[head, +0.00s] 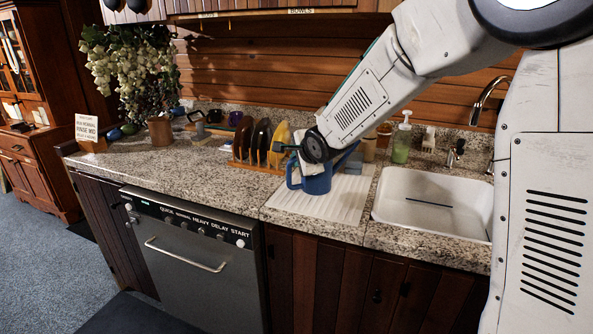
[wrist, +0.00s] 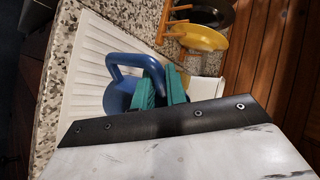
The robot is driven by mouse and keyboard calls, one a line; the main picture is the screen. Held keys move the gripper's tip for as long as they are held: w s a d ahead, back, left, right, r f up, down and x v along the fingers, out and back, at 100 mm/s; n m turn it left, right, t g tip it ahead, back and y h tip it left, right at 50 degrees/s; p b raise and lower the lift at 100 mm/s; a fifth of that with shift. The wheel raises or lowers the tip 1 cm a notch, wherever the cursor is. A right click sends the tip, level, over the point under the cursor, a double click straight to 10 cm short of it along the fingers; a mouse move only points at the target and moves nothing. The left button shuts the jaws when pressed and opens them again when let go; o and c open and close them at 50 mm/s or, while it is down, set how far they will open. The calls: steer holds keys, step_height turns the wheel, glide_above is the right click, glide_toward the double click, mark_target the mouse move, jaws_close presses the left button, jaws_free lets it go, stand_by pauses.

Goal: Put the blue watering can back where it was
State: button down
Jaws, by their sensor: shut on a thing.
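The blue watering can (head: 318,183) is at the white ribbed drainboard (head: 343,205), left of the sink in the head view. My gripper is over it, with its fingers hidden behind my wrist in that view. In the wrist view the watering can (wrist: 120,92) shows its round body and curved handle. The green fingertips of my gripper (wrist: 162,88) are closed on the can at the handle.
A wooden rack with several plates (head: 262,145) stands just left behind the can. The white sink (head: 432,203) with its faucet is to the right. A green soap bottle (head: 402,143) stands behind. A potted plant (head: 160,130) is at the far left. The front left counter (head: 180,170) is clear.

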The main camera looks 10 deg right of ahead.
steer(key=shift+w+a+f, duration=0.1)
steer(key=shift+w+f, duration=0.1)
steer(key=shift+f, duration=0.7)
steer(key=shift+w+f, duration=0.15)
steer(key=shift+f, duration=0.8)
steer(key=c, duration=1.4)
jaws_free()
steer(key=s+d+r+n+g+h, duration=0.1)
steer(key=s+d+r+n, duration=0.2)
steer(key=s, duration=0.6)
steer(key=s+d+r+g+h, duration=0.1)
steer(key=s+d+r+h, duration=0.1)
steer(key=s+d+r, duration=0.5)
steer(key=s+a+f+n+g, duration=0.1)
steer(key=s+n+g, duration=0.2)
steer(key=s, duration=1.2)
steer(key=s+a+f+n+g+y, duration=0.1)
steer(key=s+n+g, duration=0.3)
steer(key=s+n, duration=0.6)
steer(key=s, duration=0.5)
steer(key=shift+a+f+g, duration=0.25)
steer(key=shift+f+g, duration=0.05)
steer(key=shift+f, duration=0.05)
